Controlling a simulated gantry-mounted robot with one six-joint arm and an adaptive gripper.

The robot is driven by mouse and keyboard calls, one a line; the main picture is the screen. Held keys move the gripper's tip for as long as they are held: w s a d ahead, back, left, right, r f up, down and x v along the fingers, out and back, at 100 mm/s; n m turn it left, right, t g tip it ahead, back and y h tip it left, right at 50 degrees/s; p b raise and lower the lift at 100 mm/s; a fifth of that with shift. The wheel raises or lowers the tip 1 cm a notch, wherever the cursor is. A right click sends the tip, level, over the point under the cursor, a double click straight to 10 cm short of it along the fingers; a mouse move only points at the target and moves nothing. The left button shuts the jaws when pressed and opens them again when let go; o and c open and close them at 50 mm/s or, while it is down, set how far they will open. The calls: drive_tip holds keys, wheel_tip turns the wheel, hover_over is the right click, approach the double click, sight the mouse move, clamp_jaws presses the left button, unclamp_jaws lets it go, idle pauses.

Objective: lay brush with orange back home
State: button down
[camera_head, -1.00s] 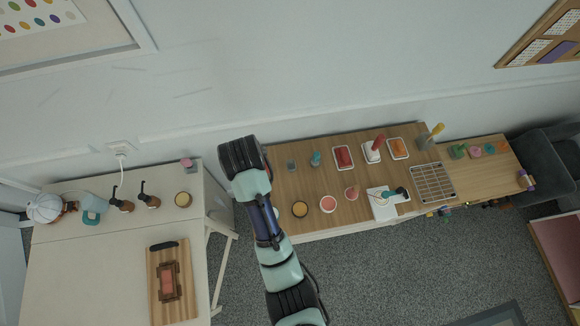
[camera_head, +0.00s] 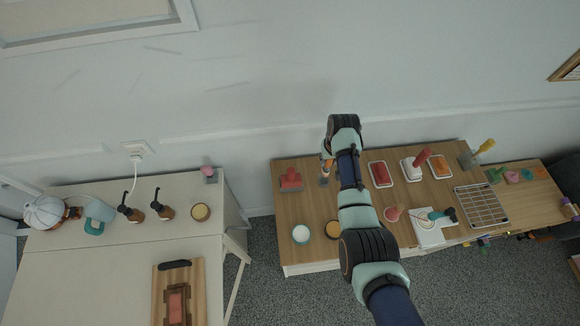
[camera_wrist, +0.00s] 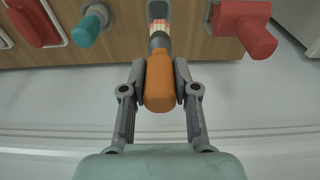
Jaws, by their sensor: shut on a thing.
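The brush with the orange handle (camera_wrist: 159,84) is between the fingers of my gripper (camera_wrist: 160,88) in the wrist view, and the gripper is shut on it. The brush's grey collar and pale-and-red tip point toward the top of that view, over the wooden table. A small grey holder (camera_wrist: 157,10) lies just beyond the tip; I cannot tell whether they touch. In the head view a bit of the orange brush (camera_head: 327,166) shows left of my wrist, above the grey holder (camera_head: 323,182) near the table's back edge. My arm hides part of the table.
A red block-shaped tool (camera_head: 291,180) stands left of the holder. A teal-topped item (camera_wrist: 88,30) and a red tray (camera_wrist: 34,20) are on its other side. A white bowl (camera_head: 301,234) and a tan bowl (camera_head: 332,229) stand toward the front. The wall runs close behind the table.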

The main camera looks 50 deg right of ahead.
sight(327, 170)
drive_tip(key=shift+s+d+r, duration=0.1)
drive_tip(key=shift+s, duration=0.1)
drive_tip(key=shift+f+b, duration=1.4)
drive_tip(key=shift+f, duration=0.85)
drive_tip(key=shift+f, duration=0.25)
drive_tip(key=shift+f+b, duration=0.65)
drive_tip(key=shift+f, duration=0.15)
drive_tip(key=shift+f, duration=0.25)
drive_tip(key=shift+f+b, duration=0.5)
drive_tip(key=c, duration=0.8)
unclamp_jaws()
